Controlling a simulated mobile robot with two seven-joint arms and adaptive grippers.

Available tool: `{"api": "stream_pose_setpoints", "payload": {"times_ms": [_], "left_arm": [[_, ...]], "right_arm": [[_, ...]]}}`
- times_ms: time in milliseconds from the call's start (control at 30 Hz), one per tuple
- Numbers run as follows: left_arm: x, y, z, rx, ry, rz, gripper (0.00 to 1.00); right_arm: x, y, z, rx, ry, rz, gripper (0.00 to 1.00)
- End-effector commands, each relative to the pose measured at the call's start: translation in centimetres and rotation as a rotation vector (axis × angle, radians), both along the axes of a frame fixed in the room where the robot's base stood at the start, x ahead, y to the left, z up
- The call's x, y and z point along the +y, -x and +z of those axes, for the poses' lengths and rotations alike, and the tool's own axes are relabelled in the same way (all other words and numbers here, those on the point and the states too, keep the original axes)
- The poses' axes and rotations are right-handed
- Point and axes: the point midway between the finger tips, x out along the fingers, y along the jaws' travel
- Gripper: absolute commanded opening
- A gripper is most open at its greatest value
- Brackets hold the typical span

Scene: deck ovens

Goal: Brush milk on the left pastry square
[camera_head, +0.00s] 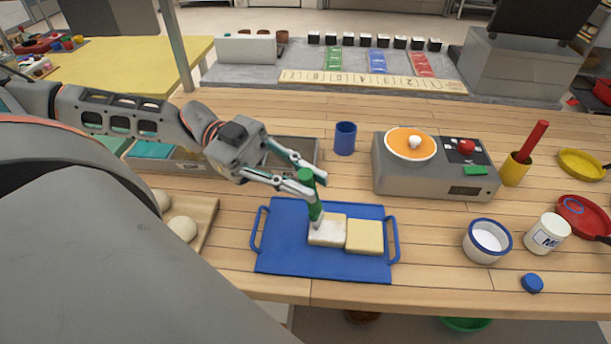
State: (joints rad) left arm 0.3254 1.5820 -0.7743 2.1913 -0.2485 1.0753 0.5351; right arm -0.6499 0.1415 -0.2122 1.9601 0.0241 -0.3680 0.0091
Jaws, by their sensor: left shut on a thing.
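My left gripper (309,182) is shut on the green handle of a brush (313,199). The brush points down, slightly tilted, and its pale head is at the left pastry square (327,232), seeming to touch its top. The left square looks whiter on top than the right pastry square (365,237), which is plain pale yellow. Both lie side by side on a blue tray (290,262) with a handle at each end. A white bowl with a blue rim (484,256) holds white liquid, right of the tray. My right gripper is not in view.
A grey scale (420,180) carries an orange-and-white plate (398,140). A blue cup (345,138) stands behind the tray. A white jar (547,232) and blue lid (532,283) are at right. Dough balls on a wooden board (205,213) lie left. Bare wood separates tray and bowl.

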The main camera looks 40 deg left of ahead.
Motion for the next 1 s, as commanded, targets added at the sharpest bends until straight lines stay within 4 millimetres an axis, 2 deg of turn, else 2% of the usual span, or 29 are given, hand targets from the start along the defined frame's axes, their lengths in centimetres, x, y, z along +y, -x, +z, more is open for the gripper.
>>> {"api": "stream_pose_setpoints", "payload": {"times_ms": [300, 1000], "left_arm": [[0.00, 0.00, 0.08, 0.000, 0.000, 0.000, 0.00], [0.01, -0.01, -0.49, 0.000, 0.000, 0.000, 0.00]], "right_arm": [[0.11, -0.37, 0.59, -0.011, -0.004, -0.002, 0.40], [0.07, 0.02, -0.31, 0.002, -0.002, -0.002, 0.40]]}}
